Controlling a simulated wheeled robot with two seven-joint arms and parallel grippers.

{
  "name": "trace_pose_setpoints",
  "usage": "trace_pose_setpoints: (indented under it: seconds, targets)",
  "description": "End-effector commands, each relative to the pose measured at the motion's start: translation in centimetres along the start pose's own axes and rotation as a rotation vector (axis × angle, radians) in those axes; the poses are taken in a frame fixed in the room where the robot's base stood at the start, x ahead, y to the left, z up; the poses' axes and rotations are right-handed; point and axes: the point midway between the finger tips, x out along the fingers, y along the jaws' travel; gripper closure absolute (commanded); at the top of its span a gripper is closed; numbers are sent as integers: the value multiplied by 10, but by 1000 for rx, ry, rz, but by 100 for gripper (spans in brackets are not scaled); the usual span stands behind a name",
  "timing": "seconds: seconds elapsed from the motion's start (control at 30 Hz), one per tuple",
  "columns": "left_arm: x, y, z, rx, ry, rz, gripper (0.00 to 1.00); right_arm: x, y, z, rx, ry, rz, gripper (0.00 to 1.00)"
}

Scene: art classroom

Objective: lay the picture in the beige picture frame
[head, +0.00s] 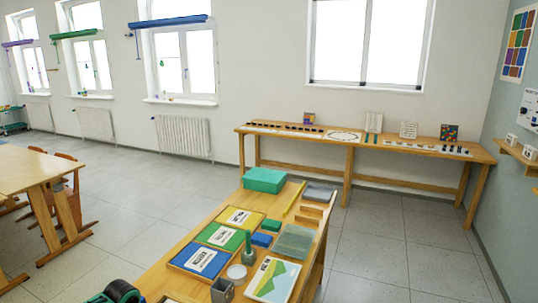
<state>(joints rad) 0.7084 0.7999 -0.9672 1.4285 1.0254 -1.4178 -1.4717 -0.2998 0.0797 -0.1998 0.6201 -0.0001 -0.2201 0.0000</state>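A picture (274,280) with a yellow, green and blue landscape on a white sheet lies near the front right edge of the wooden table. I cannot clearly make out a beige picture frame. Light wooden pieces (312,212) lie at the table's far right, but I cannot tell whether they form a frame. Another item at the bottom edge of the view is cut off.
The table (205,228) also bears a teal box (264,181), yellow, green and blue panels with cards (201,261), blue blocks, a green bottle (248,250), a white dish (237,272), a grey cup (222,291) and a grey-green sheet (293,243). A dark round object (121,291) is at bottom left.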

Motion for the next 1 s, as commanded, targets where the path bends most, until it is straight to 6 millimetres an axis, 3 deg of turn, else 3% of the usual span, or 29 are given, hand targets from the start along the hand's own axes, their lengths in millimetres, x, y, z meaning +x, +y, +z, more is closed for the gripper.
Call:
trace_pose_setpoints:
  seconds: [0.8, 1.0]
  targets:
    - [0, -2, 3, 0, 0, -1, 100, 0, 1, 0, -1, -1, 1, 64]
    - [-9, -2, 3, 0, 0, -1, 100, -9, 1, 0, -1, -1, 1, 64]
